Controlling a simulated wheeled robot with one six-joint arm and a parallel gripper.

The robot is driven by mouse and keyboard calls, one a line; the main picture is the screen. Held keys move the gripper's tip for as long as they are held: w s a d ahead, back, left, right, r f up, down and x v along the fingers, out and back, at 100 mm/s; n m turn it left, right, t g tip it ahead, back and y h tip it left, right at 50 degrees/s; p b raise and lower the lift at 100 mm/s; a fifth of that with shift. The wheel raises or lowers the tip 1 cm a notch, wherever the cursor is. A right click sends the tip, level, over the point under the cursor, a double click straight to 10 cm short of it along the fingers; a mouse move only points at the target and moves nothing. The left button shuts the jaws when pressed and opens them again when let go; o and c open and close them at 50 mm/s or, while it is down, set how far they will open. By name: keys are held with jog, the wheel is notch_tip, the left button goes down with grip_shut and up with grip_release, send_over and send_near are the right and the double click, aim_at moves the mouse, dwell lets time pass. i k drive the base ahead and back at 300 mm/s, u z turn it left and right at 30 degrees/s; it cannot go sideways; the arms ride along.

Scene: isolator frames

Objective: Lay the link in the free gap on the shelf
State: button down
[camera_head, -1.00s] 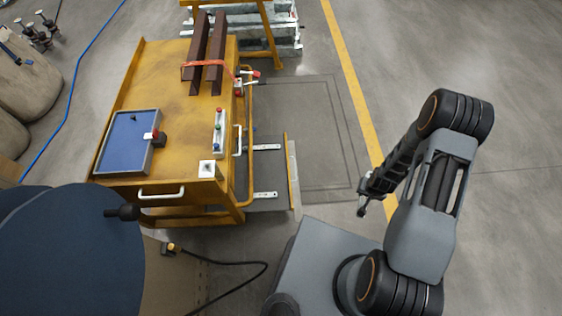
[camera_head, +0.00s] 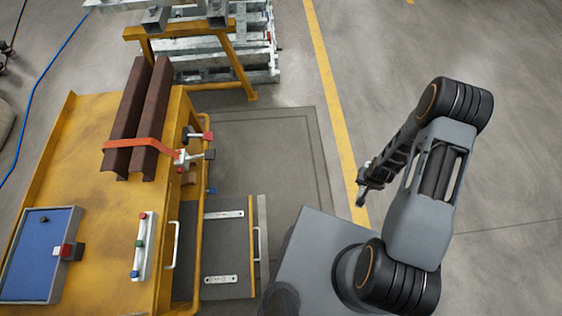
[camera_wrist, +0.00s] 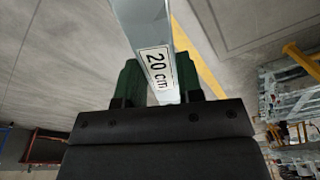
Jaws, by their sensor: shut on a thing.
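My gripper (camera_wrist: 160,82) is shut on a pale metal link (camera_wrist: 148,25) in the wrist view. The link carries a white label reading "20 cm" and sticks out beyond the green-padded fingers. In the head view my gripper (camera_head: 362,195) is over the floor, right of the yellow workbench and apart from it; the held link cannot be made out there. The grey shelf (camera_head: 230,247) stands out low on the bench's right side. One pale labelled link (camera_head: 224,214) lies near its far end and another (camera_head: 221,280) near its near end. Bare shelf lies between them.
The yellow workbench (camera_head: 85,235) bears two brown beams (camera_head: 150,120) under an orange strap, a blue tray (camera_head: 40,255) and a white strip with coloured knobs (camera_head: 143,245). A yellow trestle (camera_head: 237,65) stands behind. Floor between shelf and yellow line is clear.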

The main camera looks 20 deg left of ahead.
aim_at(221, 246)
jog(key=i, duration=1.45)
jog(key=u, duration=4.6)
jog(key=i, duration=0.5)
